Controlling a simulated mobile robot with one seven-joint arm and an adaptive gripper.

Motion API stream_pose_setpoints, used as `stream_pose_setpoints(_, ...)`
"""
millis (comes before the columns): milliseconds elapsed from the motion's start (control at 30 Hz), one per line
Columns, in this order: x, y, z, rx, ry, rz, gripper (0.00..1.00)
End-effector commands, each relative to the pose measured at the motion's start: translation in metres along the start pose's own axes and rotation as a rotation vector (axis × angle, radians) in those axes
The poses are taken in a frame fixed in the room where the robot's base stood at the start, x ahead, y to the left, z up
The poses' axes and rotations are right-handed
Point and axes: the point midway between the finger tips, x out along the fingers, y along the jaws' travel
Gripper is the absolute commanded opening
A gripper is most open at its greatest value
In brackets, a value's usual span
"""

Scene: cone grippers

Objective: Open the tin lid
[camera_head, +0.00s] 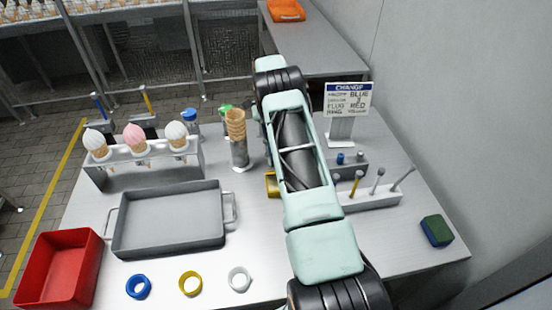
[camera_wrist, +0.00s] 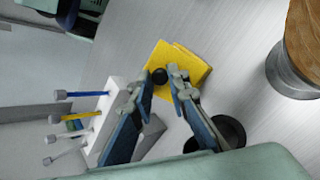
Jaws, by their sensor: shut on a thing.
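The yellow tin (camera_wrist: 183,62) sits on the table in the wrist view, with a small black knob (camera_wrist: 160,76) on its lid. My gripper (camera_wrist: 158,86) has its two fingertips on either side of the knob and is shut on it. Two yellow edges show at slightly different angles, but I cannot tell whether the lid is lifted off the tin. In the head view only a yellow corner of the tin (camera_head: 271,184) shows to the left of my arm, which hides the rest and the gripper.
A cone stack (camera_head: 237,130) in a metal holder stands left of my arm. A grey tray (camera_head: 170,244), red bin (camera_head: 32,268) and several rings lie further left. A white rack (camera_head: 372,200) with scoops stands right. A blue-green block (camera_head: 437,230) lies near the right edge.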

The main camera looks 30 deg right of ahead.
Motion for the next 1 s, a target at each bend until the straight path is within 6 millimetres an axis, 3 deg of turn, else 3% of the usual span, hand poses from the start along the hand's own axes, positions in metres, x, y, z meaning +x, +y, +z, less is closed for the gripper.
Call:
stream_pose_setpoints(533, -0.0007, -0.0003, -0.0003, 0.0, -0.008, 0.007, 0.0)
stream_pose_setpoints(567, -0.0007, -0.0003, -0.0003, 0.0, -0.008, 0.007, 0.17)
stream_pose_setpoints(700, -0.0007, -0.0003, -0.0003, 0.0, -0.008, 0.007, 0.33)
stream_pose_setpoints(1000, -0.0007, -0.0001, -0.0002, 0.0, -0.007, 0.006, 0.33)
